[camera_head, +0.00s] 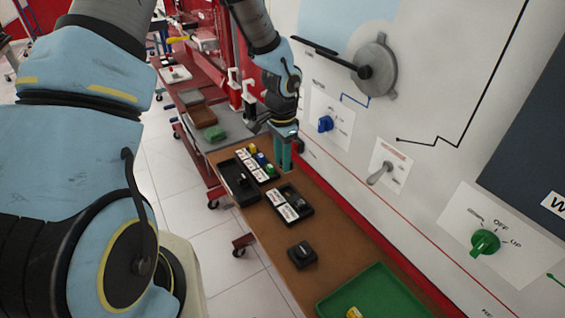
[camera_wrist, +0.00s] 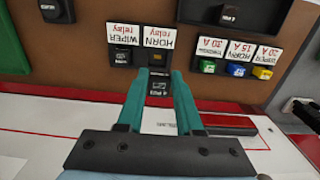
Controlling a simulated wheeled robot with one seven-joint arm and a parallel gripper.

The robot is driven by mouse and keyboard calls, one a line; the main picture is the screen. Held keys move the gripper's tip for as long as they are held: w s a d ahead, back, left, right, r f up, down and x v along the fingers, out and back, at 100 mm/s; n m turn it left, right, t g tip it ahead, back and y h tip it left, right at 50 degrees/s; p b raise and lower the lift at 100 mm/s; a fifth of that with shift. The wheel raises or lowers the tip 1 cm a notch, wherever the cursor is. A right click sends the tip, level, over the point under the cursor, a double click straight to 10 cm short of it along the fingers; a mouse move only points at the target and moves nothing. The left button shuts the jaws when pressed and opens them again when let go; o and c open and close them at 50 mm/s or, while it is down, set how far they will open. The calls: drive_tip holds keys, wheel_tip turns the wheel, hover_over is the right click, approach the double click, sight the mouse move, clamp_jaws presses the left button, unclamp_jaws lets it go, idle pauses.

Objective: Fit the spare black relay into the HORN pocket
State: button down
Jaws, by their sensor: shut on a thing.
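The spare black relay (camera_wrist: 158,87), with small pale print on its face, is between the teal fingers of my gripper (camera_wrist: 158,78) in the wrist view. My gripper is shut on it. The HORN pocket (camera_wrist: 157,59) lies just beyond the fingertips, below its white HORN relay label (camera_wrist: 158,38), and looks empty. Whether the relay touches the pocket's edge I cannot tell. Beside it, under the WIPER label, sits a black relay (camera_wrist: 121,55). In the head view my gripper (camera_head: 285,165) is beyond the relay holder (camera_head: 303,213), near the wall panel; the relay is hidden there.
A black tray (camera_head: 238,183) holds a dark part. A black block (camera_head: 302,254) and a green tray (camera_head: 375,285) stand nearer. The upright panel (camera_head: 345,150) borders the bench.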

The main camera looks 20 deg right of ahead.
drive_tip(key=shift+s+d, duration=0.1)
drive_tip(key=shift+d, duration=0.1)
drive_tip(key=shift+f+b, duration=0.6)
drive_tip(key=shift+f, duration=0.1)
drive_tip(key=shift+f+b, duration=2.25)
drive_tip(key=shift+f, duration=0.65)
drive_tip(key=shift+f+b, duration=0.7)
drive_tip(key=shift+f, duration=0.5)
drive_tip(key=shift+c, duration=2.4)
unclamp_jaws()
drive_tip(key=shift+o, duration=0.2)
drive_tip(key=o, duration=0.4)
drive_tip(key=shift+o, duration=0.2)
